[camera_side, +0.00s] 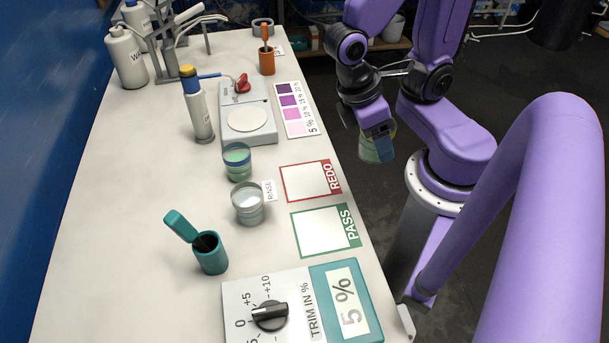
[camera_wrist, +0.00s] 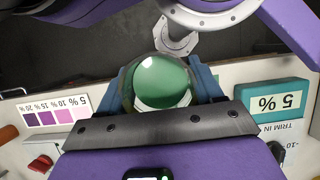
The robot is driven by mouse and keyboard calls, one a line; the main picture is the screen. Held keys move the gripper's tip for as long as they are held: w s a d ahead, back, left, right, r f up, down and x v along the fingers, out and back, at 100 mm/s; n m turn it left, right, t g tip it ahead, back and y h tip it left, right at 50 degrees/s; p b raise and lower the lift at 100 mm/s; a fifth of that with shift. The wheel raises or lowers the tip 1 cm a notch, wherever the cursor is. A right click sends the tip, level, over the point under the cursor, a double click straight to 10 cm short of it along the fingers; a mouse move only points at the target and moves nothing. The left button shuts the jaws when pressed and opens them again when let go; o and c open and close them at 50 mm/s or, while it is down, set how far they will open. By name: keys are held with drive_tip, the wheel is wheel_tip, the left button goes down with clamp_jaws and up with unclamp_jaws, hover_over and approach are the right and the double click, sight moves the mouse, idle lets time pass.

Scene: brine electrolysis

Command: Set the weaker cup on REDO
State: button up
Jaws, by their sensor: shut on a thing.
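My gripper (camera_side: 381,143) is shut on a clear cup of green liquid (camera_side: 368,152), past the right edge of the table and above the floor. In the wrist view the held cup (camera_wrist: 160,82) sits between the blue fingers. A second cup with green liquid (camera_side: 237,163) stands on the table in front of the scale. The red-framed REDO card (camera_side: 310,182) lies bare near the right table edge, to the left of and below my gripper in the side view. The green-framed PASS card (camera_side: 322,232) beside it is also bare. Which cup is weaker I cannot tell.
A cup of clear liquid (camera_side: 247,205) stands by the RINSE label. The scale (camera_side: 249,118), colour chart (camera_side: 296,110), white-and-blue bottle (camera_side: 198,110), teal open-lidded holder (camera_side: 210,256) and trim box reading 5 % (camera_side: 346,305) stand around the cards.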

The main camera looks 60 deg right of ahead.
drive_tip(key=w+a+f, duration=0.1)
drive_tip(key=w+f, duration=0.2)
drive_tip(key=w, duration=0.1)
drive_tip(key=w+a+f, duration=0.1)
drive_tip(key=w+f, duration=0.2)
drive_tip(key=w, duration=0.1)
drive_tip(key=w+a+f, duration=0.1)
drive_tip(key=w+f, duration=0.2)
drive_tip(key=w, duration=0.2)
drive_tip(key=shift+f, duration=0.25)
drive_tip(key=shift+w+a+f, duration=0.15)
drive_tip(key=shift+f, duration=1.6)
drive_tip(key=o, duration=1.2)
drive_tip(key=shift+f, duration=0.1)
